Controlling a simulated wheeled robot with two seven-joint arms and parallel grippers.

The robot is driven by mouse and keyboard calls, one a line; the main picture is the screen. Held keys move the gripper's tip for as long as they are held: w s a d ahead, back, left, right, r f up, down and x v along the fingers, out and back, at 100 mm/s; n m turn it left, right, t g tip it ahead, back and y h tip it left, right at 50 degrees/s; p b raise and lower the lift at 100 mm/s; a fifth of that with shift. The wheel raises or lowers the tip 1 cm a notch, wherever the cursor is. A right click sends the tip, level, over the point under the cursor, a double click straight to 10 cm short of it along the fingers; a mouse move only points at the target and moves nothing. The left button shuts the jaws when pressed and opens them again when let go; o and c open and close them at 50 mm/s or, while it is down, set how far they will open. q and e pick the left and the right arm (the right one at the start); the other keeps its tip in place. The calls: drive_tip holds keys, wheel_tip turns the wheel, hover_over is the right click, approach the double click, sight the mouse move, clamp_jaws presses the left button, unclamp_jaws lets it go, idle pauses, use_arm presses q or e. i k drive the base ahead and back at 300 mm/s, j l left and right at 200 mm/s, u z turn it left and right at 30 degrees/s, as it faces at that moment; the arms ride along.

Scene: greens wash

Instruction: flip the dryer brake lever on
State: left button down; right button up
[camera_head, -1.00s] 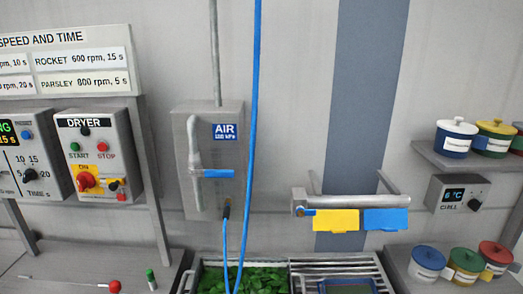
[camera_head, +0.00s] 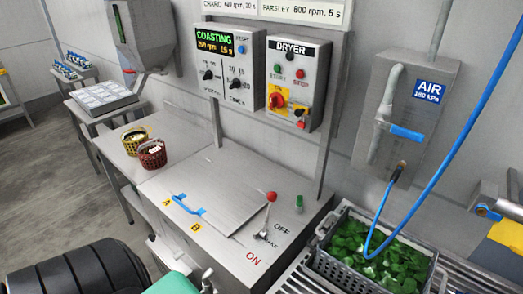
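The dryer brake lever (camera_head: 268,214) stands on the steel dryer top, a thin rod with a red ball knob. It leans up toward the OFF label (camera_head: 281,227), and the red ON label (camera_head: 252,258) is nearer the front. The dryer lid (camera_head: 205,195) with its blue handle (camera_head: 186,205) is closed. The dryer control box (camera_head: 293,80) hangs on the wall above. The speed display (camera_head: 214,43) reads COASTING with a speed line under it. Dark and green parts of my own body show at the bottom left.
A grey crate of greens (camera_head: 372,258) stands right of the dryer on a slatted rack. A blue air hose (camera_head: 447,150) hangs over it from the AIR box (camera_head: 408,105). Two small baskets (camera_head: 152,154) stand on the left bench. A small green-topped item (camera_head: 298,203) stands behind the lever.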

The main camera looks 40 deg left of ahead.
sight(272, 196)
drive_tip(key=u, duration=1.2)
